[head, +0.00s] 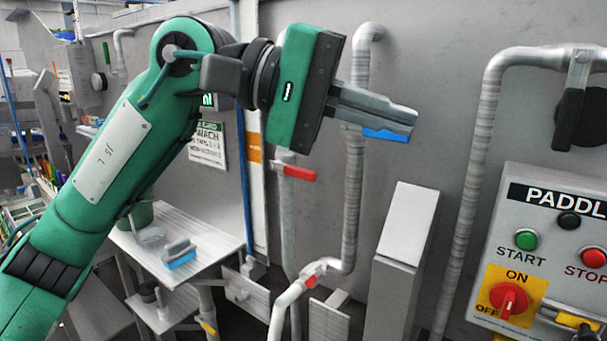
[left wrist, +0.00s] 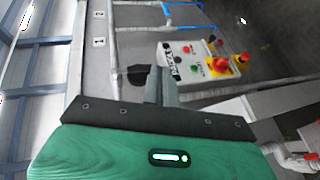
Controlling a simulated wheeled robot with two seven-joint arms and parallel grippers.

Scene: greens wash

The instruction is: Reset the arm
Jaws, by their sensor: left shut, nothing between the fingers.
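My left arm is green and comes in from the left in the head view, raised in front of the grey wall. My left gripper (head: 412,122) points right, with its grey fingers together and nothing between them. The closed fingers also show in the left wrist view (left wrist: 160,72), pointing up in the picture towards the control panel. The gripper appears apart from everything around it. My right gripper does not show in either view.
The control panel (head: 535,240) with START, STOP and ON/OFF controls is at the right. Pipes (head: 356,190) with red-handled valves (head: 299,173) run along the wall. A grey post (head: 397,270) stands below the gripper. A small table (head: 215,238) holds a blue-based brush (head: 180,255).

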